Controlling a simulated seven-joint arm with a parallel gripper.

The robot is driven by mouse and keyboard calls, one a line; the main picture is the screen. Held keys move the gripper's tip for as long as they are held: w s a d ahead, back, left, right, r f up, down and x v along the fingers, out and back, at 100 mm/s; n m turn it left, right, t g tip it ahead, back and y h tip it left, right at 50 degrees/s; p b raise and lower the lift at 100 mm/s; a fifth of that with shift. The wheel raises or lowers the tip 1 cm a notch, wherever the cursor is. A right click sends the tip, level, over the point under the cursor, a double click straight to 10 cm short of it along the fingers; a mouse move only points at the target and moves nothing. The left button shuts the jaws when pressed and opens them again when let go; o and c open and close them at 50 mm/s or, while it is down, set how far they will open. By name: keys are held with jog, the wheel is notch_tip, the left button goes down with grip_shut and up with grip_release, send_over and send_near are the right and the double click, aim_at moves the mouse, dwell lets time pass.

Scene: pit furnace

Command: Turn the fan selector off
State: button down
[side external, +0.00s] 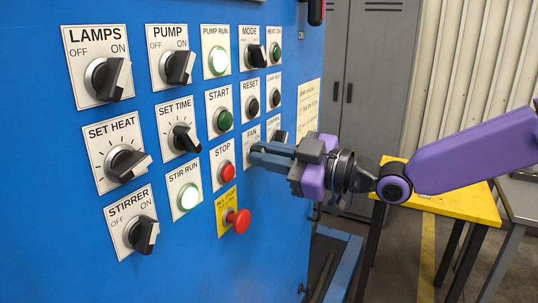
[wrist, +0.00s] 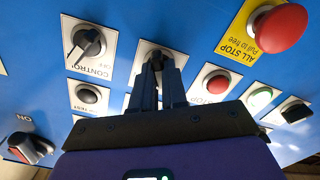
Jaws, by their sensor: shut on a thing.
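The fan selector sits on a white plate labelled FAN (side external: 251,135) on the blue panel, right of the STOP button. My gripper (side external: 254,157) reaches it from the right, and its fingers cover most of the plate and the knob. In the wrist view the fan selector's plate (wrist: 145,55) is upside down, and my gripper (wrist: 157,68) is shut on its dark knob, fingertips close to the panel. The fingers hide the knob's pointer, so I cannot tell its setting.
The red STOP button (side external: 227,172) and red ALL STOP mushroom button (side external: 239,220) lie close by. The CONTROL selector (wrist: 88,42) is beside the fan selector. A yellow table (side external: 440,205) and grey lockers (side external: 372,80) stand to the right of the panel.

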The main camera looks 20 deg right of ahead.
dwell(0.4)
jog(key=c, duration=1.2)
grip_release()
jog(key=shift+o, duration=0.2)
jog(key=v, duration=1.2)
jog(key=s+d+f+m+g+h, duration=0.2)
jog(key=s+d+f+g+h, duration=0.75)
jog(key=s+d+f, duration=0.75)
jog(key=s+d+f+g+h, duration=0.3)
jog(key=s+d, duration=0.3)
jog(key=d, duration=0.1)
jog(key=shift+s+d, duration=0.2)
jog(key=shift+d, duration=0.2)
